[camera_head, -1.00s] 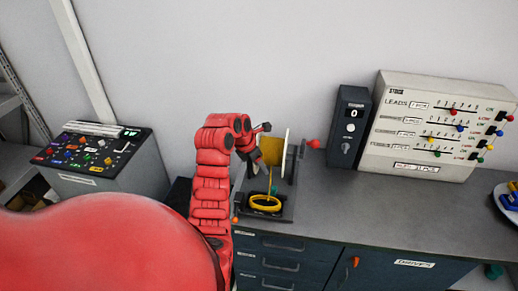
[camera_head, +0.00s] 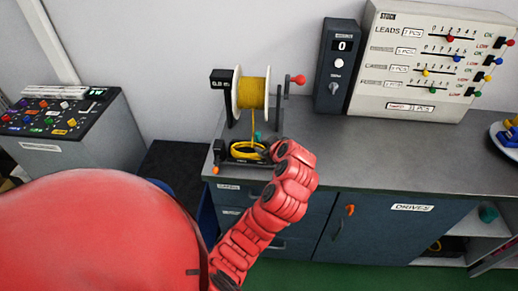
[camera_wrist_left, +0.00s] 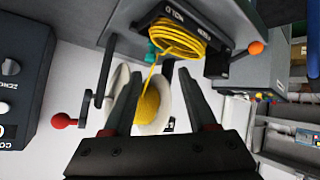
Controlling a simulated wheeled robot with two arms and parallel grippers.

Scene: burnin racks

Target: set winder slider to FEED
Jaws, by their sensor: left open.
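The winder (camera_head: 250,160) stands on the bench with a spool of yellow wire (camera_head: 254,92) and a yellow coil (camera_head: 246,150) on its base. An orange knob (camera_head: 215,170) shows at the base's front left end. In the left wrist view the orange knob (camera_wrist_left: 256,47) sits beside small lettering that seems to read FEED; HOLD seems to stand farther along. A teal piece (camera_head: 258,136) stands behind the coil. My left gripper (camera_wrist_left: 161,78) is open and empty, its fingers framing the spool in that view. In the head view its fingers are mostly hidden near the coil. My right gripper is not in view.
A red-knobbed crank (camera_head: 298,79) sticks out at the winder's right. A dark counter box (camera_head: 336,70) and the stock panel (camera_head: 425,60) stand farther right. A sloped box with coloured pieces (camera_head: 70,145) is at left. The bench right of the winder (camera_head: 380,145) is clear.

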